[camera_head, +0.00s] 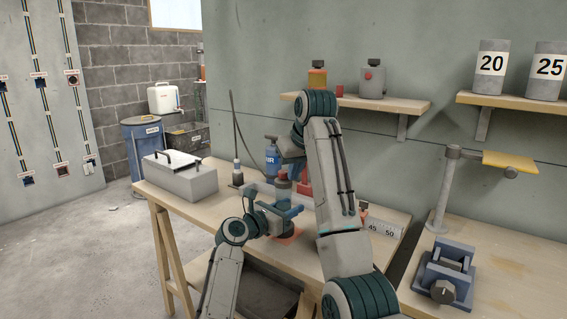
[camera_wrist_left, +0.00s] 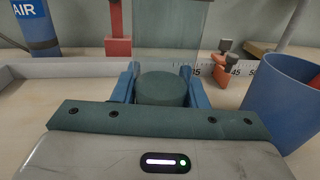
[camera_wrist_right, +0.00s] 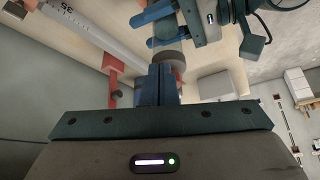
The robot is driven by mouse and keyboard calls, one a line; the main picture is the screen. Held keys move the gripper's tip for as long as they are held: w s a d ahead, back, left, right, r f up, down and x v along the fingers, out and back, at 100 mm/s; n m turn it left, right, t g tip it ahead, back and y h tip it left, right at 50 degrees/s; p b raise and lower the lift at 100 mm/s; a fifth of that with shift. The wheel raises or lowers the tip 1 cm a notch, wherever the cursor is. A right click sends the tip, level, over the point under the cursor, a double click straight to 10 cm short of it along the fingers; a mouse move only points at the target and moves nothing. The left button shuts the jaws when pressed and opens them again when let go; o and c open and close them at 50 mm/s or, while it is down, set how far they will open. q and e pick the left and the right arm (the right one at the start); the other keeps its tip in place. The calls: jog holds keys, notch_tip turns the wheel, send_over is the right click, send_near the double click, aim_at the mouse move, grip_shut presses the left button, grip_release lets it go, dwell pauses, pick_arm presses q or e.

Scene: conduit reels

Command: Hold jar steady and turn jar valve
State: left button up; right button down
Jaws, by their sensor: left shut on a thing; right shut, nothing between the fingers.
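The jar (camera_head: 282,193) is a grey-green cylinder with a dark round top, standing over an orange-red patch on the workbench. My left gripper (camera_wrist_left: 158,74) is shut on the jar, with a blue finger on each side of its dark green body (camera_wrist_left: 161,90). In the right wrist view my left gripper's blue fingers also lie around the jar (camera_wrist_right: 168,46). My right gripper (camera_wrist_right: 161,68) is shut and empty, its fingertips close to the jar's dark round top (camera_wrist_right: 176,66). I cannot tell whether they touch it. In the head view my right arm partly hides this area.
A blue AIR bottle (camera_head: 272,158) and a red stand (camera_wrist_left: 117,30) are behind the jar. A blue cup (camera_wrist_left: 280,100) is right of it in the left wrist view. A grey case (camera_head: 180,178) sits at the bench's left end. Wall shelves (camera_head: 400,104) are above the bench.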

notch_tip(320, 180, up, 6)
jog(key=shift+f, duration=0.1)
dwell(0.4)
pick_arm(q)
jog(key=o, duration=1.2)
